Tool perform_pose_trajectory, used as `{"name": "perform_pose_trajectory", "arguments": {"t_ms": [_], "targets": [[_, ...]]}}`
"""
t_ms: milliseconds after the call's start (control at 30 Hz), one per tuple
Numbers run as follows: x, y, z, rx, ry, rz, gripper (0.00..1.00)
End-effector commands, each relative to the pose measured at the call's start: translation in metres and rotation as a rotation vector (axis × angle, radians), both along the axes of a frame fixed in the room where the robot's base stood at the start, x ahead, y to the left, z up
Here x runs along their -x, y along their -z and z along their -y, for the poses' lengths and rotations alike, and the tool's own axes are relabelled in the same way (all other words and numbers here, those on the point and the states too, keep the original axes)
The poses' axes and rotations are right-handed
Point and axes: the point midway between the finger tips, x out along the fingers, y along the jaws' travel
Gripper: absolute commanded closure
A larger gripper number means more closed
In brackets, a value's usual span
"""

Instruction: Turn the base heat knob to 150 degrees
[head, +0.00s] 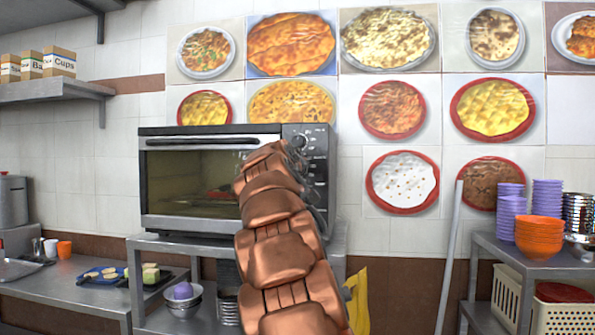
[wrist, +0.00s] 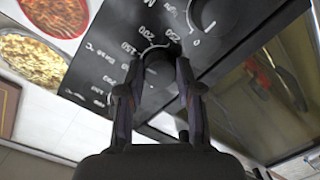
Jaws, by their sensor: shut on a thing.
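The toaster oven (head: 180,178) stands on a metal shelf in the head view, with its black control panel (head: 319,168) at the right. My arm covers part of this panel and hides the gripped knob there. In the wrist view, my gripper (wrist: 158,70) has its two fingers on either side of a dark round knob (wrist: 158,57) and is shut on it. Printed numbers around this knob include 200 and 250. The knob's pointer is not clear to me. Another knob (wrist: 204,12) is partly cut off at the top edge; one also shows above my arm in the head view (head: 301,142).
The oven door (wrist: 268,75) with its glass lies right of the panel in the wrist view. A rack (head: 535,252) with orange bowls (head: 539,238) and purple cups (head: 510,205) stands at the right. A grey pole (head: 449,258) leans between. A counter (head: 60,285) runs along the left.

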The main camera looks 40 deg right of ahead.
Motion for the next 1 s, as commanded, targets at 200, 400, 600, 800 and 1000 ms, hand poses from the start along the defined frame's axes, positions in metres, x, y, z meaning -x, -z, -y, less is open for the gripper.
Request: {"name": "perform_pose_trajectory", "arguments": {"t_ms": [200, 400, 600, 800, 1000], "targets": [[0.000, -0.003, -0.001, 0.005, -0.001, 0.003, 0.50], [0.000, -0.002, -0.001, 0.003, -0.001, 0.001, 0.40], [0.000, -0.001, -0.001, 0.002, -0.001, 0.000, 0.40], [0.005, -0.003, -0.008, 0.002, -0.001, 0.000, 0.40], [0.016, -0.004, -0.024, 0.003, -0.001, 0.000, 0.40]]}}
